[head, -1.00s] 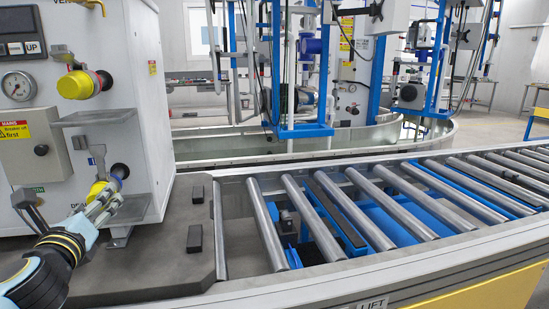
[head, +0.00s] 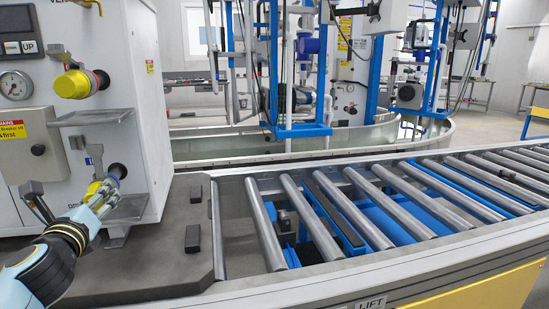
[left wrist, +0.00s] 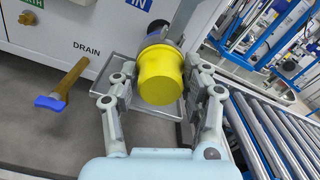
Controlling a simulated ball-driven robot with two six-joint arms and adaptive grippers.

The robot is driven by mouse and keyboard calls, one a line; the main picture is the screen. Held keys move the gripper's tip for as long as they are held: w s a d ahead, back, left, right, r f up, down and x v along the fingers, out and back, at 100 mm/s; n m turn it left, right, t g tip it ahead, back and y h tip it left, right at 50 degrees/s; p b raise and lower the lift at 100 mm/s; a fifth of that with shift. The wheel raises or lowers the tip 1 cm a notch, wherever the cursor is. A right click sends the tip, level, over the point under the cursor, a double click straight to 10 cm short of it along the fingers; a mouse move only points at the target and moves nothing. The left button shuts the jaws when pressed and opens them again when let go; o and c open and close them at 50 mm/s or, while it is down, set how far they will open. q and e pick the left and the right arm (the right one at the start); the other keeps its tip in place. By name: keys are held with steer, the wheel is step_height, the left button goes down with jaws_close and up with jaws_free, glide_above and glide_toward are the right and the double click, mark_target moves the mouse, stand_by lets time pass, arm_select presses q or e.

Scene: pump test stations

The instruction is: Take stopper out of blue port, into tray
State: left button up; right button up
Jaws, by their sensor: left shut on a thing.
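A yellow stopper (left wrist: 161,77) with a grey collar sits between the two fingers of my left gripper (left wrist: 162,90), which is shut on it. In the head view the gripper (head: 103,196) is at the lower port of the white pump station, with the stopper (head: 93,189) partly hidden by the fingers. A dark round port (head: 117,171) shows just behind it. I cannot tell whether the stopper is still seated. A blue "IN" label (left wrist: 137,3) is above the port. A grey metal tray (head: 128,209) lies below the port. My right gripper is not in view.
Another yellow cap (head: 73,85) is on the upper port, above a metal shelf (head: 92,117). A brass drain tap with a blue handle (left wrist: 49,103) projects left of the gripper. A roller conveyor (head: 365,205) runs to the right.

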arm_select(q)
steer(key=shift+s+d, duration=0.1)
steer(key=shift+s, duration=0.15)
steer(key=shift+c, duration=0.2)
steer(key=shift+s, duration=0.35)
steer(key=shift+s+d, duration=0.25)
steer(key=shift+s, duration=0.4)
steer(key=shift+s, duration=0.35)
steer(key=shift+s+d, duration=0.1)
steer(key=shift+s, duration=0.1)
steer(key=shift+p+v, duration=0.3)
steer(key=shift+v, duration=1.1)
steer(key=shift+x, duration=2.2)
steer(key=shift+s, duration=0.1)
